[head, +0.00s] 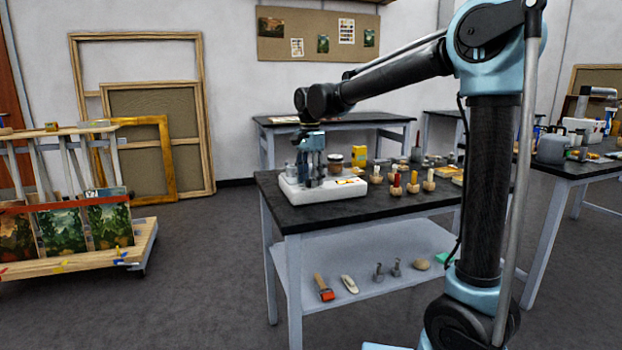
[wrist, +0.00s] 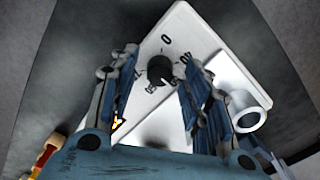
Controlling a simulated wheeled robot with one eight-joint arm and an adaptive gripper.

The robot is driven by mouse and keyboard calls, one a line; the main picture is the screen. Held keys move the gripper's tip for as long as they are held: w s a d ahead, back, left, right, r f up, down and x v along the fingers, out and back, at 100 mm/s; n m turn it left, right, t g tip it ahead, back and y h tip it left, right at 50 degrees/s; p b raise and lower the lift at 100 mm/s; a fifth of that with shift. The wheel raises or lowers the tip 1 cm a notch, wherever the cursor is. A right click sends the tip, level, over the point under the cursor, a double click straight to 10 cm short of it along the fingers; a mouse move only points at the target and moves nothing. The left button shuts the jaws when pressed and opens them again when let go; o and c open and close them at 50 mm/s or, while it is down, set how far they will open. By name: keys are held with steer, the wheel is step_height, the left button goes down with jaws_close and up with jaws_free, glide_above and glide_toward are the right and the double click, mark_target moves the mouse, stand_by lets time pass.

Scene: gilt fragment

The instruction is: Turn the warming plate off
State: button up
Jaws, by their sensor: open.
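The warming plate (head: 345,191) is a white slab-like device at the left front corner of the near black-topped table. In the wrist view its white panel (wrist: 196,35) carries a black round knob (wrist: 159,70) with a dial marked 0 at the top and other numbers around it. A white pointer mark shows on the knob's lower right side, away from the 0. My gripper (head: 312,184) points down over the plate. In the wrist view its open fingers (wrist: 160,75) stand on either side of the knob; I cannot tell if they touch it.
A dark jar (head: 335,160) and a yellow box (head: 359,157) stand close by the gripper. Several wooden-handled tools (head: 413,183) stand to the right on the table. Open floor (head: 200,270) lies left of the table.

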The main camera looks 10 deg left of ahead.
jaws_close()
